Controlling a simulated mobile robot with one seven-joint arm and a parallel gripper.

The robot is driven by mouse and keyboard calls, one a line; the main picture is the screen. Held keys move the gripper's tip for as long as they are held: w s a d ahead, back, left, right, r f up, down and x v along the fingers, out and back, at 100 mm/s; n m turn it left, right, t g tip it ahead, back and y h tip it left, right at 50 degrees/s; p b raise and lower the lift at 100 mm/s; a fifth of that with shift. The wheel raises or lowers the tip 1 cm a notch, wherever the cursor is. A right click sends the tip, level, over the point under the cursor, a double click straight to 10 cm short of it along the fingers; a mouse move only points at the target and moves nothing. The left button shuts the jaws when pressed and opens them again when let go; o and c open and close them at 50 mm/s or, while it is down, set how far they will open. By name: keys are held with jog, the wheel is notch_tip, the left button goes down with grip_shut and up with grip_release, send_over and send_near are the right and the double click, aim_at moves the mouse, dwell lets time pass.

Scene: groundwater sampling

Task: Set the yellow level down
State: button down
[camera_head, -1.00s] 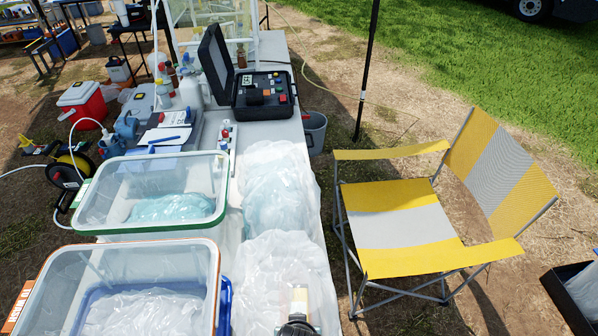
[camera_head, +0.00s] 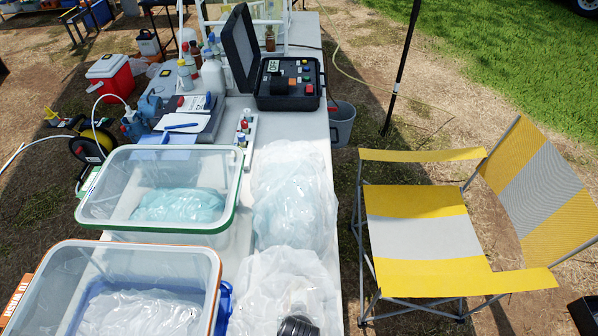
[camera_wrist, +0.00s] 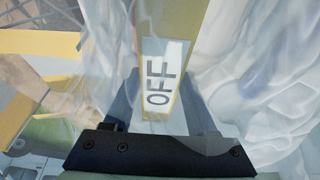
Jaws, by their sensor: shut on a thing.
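The yellow level (camera_wrist: 163,80) is a bar with yellow edges and a white label reading OFF, in the middle of the wrist view. My gripper (camera_wrist: 163,112) is shut on it, with a finger on each side. Clear plastic bag film overlaps part of the level and the fingers. In the head view my dark wrist shows at the bottom edge, among the clear bags. The level is hardly visible there, and its far end is out of the wrist view.
Clear bags (camera_head: 293,195) cover the near right of the white table (camera_head: 300,120). A green-rimmed bin (camera_head: 160,228) and an orange-rimmed bin (camera_head: 212,290) stand at left. An open black case (camera_head: 290,100) is further back. A yellow-and-white chair (camera_head: 415,233) stands at right.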

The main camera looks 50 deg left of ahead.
jog(key=shift+f, duration=1.95)
jog(key=shift+f, duration=0.15)
jog(key=shift+c, duration=1)
grip_release()
jog(key=shift+r, duration=0.25)
jog(key=p+v, duration=0.1)
jog(key=v, duration=1)
jog(key=shift+s+d+r, duration=0.1)
jog(key=shift+d+r, duration=0.05)
jog(key=shift+r, duration=0.15)
